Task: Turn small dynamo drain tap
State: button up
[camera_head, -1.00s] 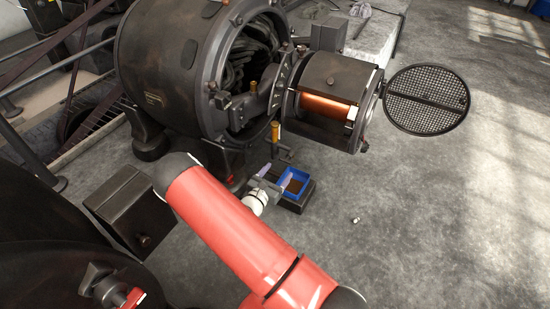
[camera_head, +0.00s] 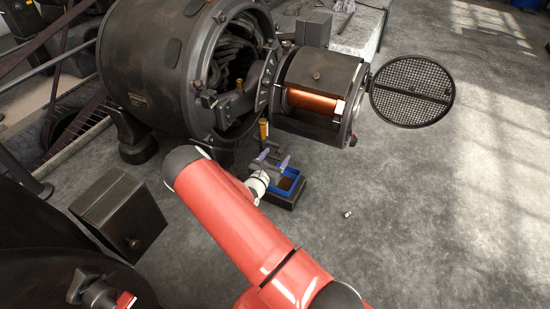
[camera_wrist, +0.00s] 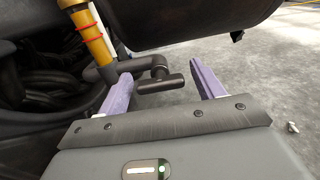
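The small dynamo (camera_head: 315,75) stands past my red arm, with a copper winding showing. Below it a dark drain tap with a crossbar handle (camera_wrist: 160,82) shows in the wrist view, on a pipe beside a yellow sight tube (camera_wrist: 92,38). My gripper (camera_wrist: 165,84) is open, with its two purple fingers apart. The tap handle lies between the fingers in the picture, a little beyond or level with the tips; I cannot tell the exact depth. In the head view my gripper (camera_head: 272,160) is small and partly hides the tap.
A round mesh cover (camera_head: 412,93) hangs open at the right. A dark box (camera_head: 120,212) is at the left. A small pale object (camera_head: 347,214) lies on the otherwise clear floor at right.

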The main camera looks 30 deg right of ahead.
jog(key=c, duration=0.9)
jog(key=shift+o, duration=0.3)
jog(key=shift+n, duration=0.4)
jog(key=shift+n+p, duration=0.5)
jog(key=shift+n, duration=0.5)
jog(key=shift+n+p, duration=0.45)
jog(key=shift+n, duration=0.95)
jog(key=shift+c, duration=0.2)
jog(key=o, duration=1)
